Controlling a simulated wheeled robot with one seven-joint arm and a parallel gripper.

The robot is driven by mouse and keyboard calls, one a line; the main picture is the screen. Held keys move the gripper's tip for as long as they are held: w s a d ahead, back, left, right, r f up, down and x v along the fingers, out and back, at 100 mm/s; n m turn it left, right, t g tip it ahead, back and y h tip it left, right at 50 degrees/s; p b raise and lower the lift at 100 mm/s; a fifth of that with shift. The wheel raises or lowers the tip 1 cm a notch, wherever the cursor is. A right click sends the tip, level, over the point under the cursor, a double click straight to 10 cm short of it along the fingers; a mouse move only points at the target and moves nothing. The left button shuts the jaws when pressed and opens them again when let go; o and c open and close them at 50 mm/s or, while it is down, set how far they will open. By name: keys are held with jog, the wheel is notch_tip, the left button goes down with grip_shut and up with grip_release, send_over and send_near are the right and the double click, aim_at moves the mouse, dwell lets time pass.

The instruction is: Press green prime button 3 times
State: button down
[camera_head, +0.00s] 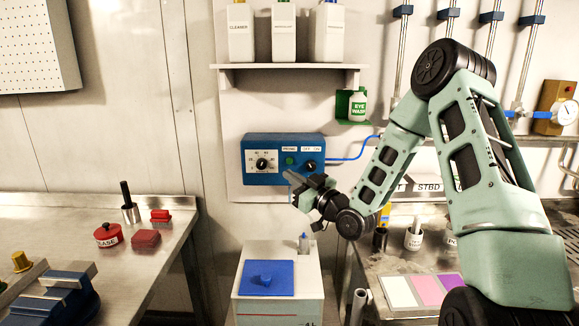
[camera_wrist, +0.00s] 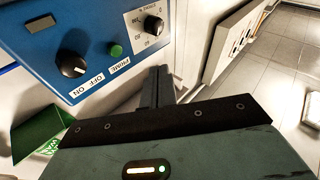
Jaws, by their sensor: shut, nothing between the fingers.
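The green prime button (camera_head: 290,161) is on the front of a blue control box (camera_head: 262,178) fixed to the wall. In the wrist view the green button (camera_wrist: 115,50) sits between a black OFF/ON knob (camera_wrist: 73,67) and a white dial plate with a knob, near a PRIME label. My gripper (camera_head: 289,176) is just in front of the box, below the button in the head view. In the wrist view its closed fingers (camera_wrist: 157,88) are empty and appear apart from the button. The exact gap to the panel cannot be told.
A shelf with white bottles (camera_head: 284,32) is above the box. A green eye wash holder (camera_head: 352,105) is to its right. A white cabinet with a blue pad (camera_head: 267,277) stands below. A steel bench (camera_head: 75,240) with red items is at left.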

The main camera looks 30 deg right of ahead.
aim_at(290, 160)
jog(key=n+b, duration=0.1)
jog(key=n, duration=0.6)
jog(key=s+n+b, duration=0.1)
jog(key=n, duration=0.7)
jog(key=s+a+n+b, duration=0.1)
jog(key=n, duration=0.6)
jog(key=shift+r+n+b, duration=0.15)
jog(key=shift+n+b, duration=0.15)
jog(key=shift+b, duration=0.05)
jog(key=w+d+p, duration=0.2)
jog(key=w+d, duration=0.2)
jog(key=w, duration=0.3)
jog(key=shift+d+p, duration=0.35)
jog(key=shift+d, duration=0.05)
jog(key=shift+w, duration=0.1)
jog(key=shift+w+d+b, duration=0.1)
jog(key=shift+w+b, duration=0.1)
jog(key=shift+b, duration=0.3)
dwell(0.4)
